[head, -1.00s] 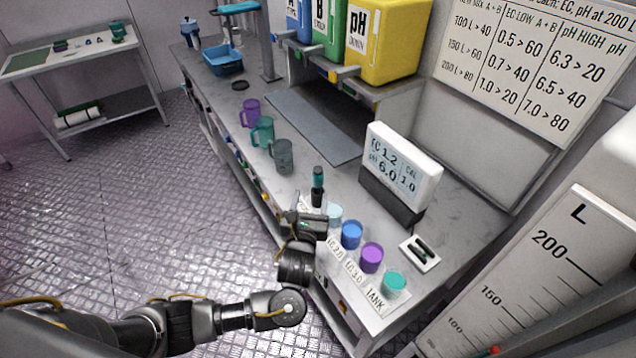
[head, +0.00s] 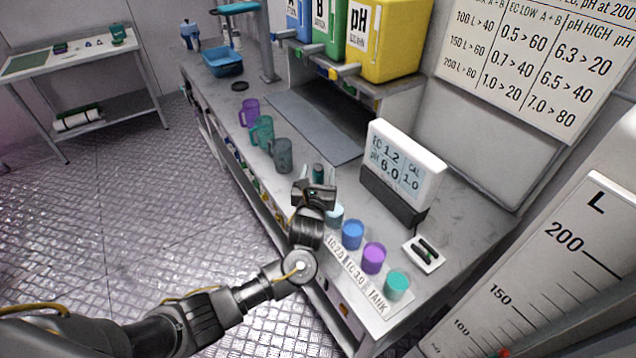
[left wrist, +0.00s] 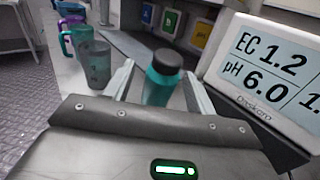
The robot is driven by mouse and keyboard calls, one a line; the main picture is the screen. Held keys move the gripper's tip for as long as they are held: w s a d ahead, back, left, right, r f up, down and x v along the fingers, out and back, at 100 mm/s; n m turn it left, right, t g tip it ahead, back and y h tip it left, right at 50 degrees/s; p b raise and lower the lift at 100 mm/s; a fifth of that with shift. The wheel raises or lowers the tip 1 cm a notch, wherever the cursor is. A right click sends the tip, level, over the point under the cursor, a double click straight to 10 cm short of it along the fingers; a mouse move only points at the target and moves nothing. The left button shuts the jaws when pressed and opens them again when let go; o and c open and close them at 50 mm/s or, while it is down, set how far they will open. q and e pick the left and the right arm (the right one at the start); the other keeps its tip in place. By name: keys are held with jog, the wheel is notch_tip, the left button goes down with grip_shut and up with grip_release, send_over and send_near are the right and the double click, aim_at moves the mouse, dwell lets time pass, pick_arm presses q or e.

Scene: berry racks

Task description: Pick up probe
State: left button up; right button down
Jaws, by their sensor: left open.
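An upright teal cylinder with a black top, which looks like the probe (left wrist: 163,82), stands on the bench beside the white meter (head: 402,160). In the head view only its upper part (head: 318,171) shows behind my left gripper (head: 315,188). In the left wrist view the two fingers of my left gripper (left wrist: 158,70) are apart, one on each side of the teal cylinder. I cannot tell whether either finger touches it. Its lower end is hidden by the gripper body. My right gripper is not in view.
Coloured cups, blue (head: 353,235), purple (head: 373,258) and teal (head: 397,286), stand in a row on a labelled strip to the right. A grey mug (head: 282,155) and two other mugs stand to the left. A white tray (head: 436,262) lies near the meter.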

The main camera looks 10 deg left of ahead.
pick_arm(q)
jog(key=shift+w, duration=1.1)
jog(key=shift+a, duration=0.1)
jog(key=c, duration=1.2)
